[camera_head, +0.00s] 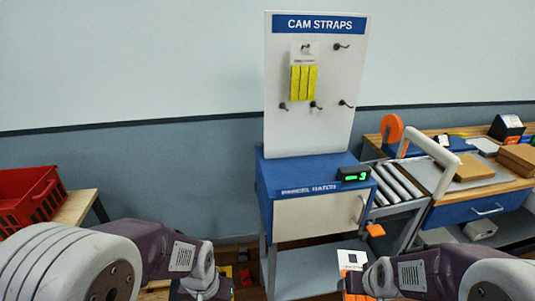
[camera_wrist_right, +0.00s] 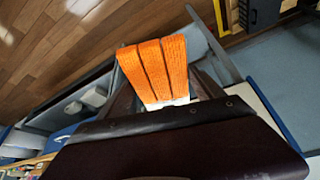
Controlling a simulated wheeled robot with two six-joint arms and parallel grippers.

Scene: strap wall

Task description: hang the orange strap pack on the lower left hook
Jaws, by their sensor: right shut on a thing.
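The orange strap pack (camera_head: 351,260) shows its white card low in the head view, and its orange straps (camera_wrist_right: 155,68) fill the middle of the right wrist view. My right gripper (camera_wrist_right: 172,98) is shut on the pack, in front of and below the hatch cabinet. The lower left hook (camera_head: 283,106) on the white board (camera_head: 333,130) is bare. A yellow strap pack (camera_head: 303,82) hangs on the upper left hook (camera_head: 305,46). My left gripper (camera_head: 205,290) is at the bottom edge, partly cut off; its jaws cannot be made out.
Other bare hooks are at upper right (camera_head: 341,45), lower middle (camera_head: 315,105) and lower right (camera_head: 346,103). The blue parcel hatch cabinet (camera_head: 310,172) juts out below the board. A red crate (camera_head: 30,195) is at left, a roller bench (camera_head: 400,185) at right.

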